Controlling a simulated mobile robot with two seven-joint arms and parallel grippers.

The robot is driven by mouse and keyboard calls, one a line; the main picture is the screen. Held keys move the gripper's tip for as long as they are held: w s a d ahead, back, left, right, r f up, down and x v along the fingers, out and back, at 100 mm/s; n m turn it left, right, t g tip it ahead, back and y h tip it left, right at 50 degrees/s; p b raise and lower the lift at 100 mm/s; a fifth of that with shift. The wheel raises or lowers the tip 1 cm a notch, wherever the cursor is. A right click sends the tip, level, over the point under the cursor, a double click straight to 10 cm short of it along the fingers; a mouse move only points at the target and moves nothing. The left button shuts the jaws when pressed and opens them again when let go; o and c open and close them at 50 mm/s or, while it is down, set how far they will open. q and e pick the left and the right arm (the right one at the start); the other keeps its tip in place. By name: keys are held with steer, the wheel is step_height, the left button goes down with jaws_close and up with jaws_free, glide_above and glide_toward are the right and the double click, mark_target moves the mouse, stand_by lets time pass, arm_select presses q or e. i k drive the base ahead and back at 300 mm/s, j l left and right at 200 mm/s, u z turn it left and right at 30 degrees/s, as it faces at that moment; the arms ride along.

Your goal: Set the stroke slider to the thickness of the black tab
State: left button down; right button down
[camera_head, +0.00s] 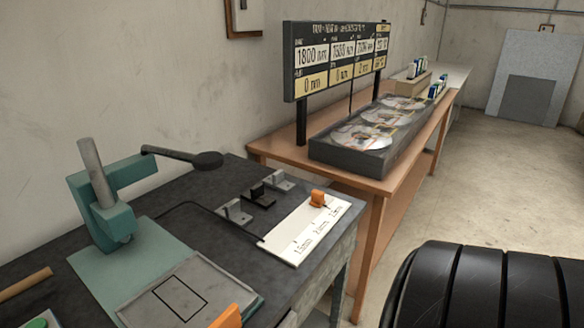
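The stroke slider is a white plate (292,240) with printed millimetre marks, on the dark bench at the centre. Its orange knob (317,197) is at the far right end of the plate, by the farthest mark. The nearest mark seems to read 1.5mm; the others are too small to read surely. Neither gripper shows in this view.
A grey plate (190,287) lies in front. A wooden table (400,178) behind holds a disc tray (348,158) and a display board (335,60). A large black grooved shape (480,290) fills the lower right.

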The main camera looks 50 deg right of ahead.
mark_target(318, 201)
steer(key=z, duration=1.9)
